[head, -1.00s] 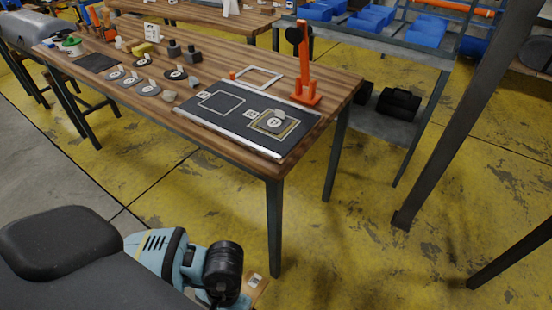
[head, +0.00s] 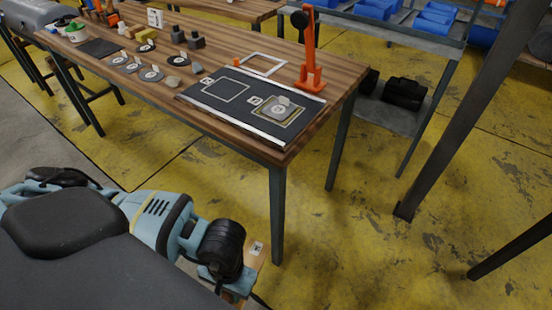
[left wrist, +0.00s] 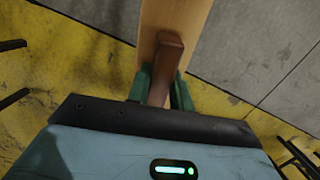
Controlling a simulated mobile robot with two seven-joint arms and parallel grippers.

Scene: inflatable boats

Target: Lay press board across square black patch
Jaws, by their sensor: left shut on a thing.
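My left gripper (head: 232,285) is low in front of the table, well apart from it. It is shut on the brown handle (left wrist: 168,58) of the press board, a pale wooden board (left wrist: 172,18). One end of the board (head: 257,256) shows past the gripper in the head view. On the dark mat (head: 222,112) at the table's near right, a dark grey square patch (head: 268,112) lies inside a yellow outline. The board is not over the patch. My right gripper is out of view.
An orange stand (head: 312,72) rises behind the mat, with a white frame (head: 263,63) beside it. Several round dark patches (head: 151,74) and a flat black square (head: 99,47) lie farther left.

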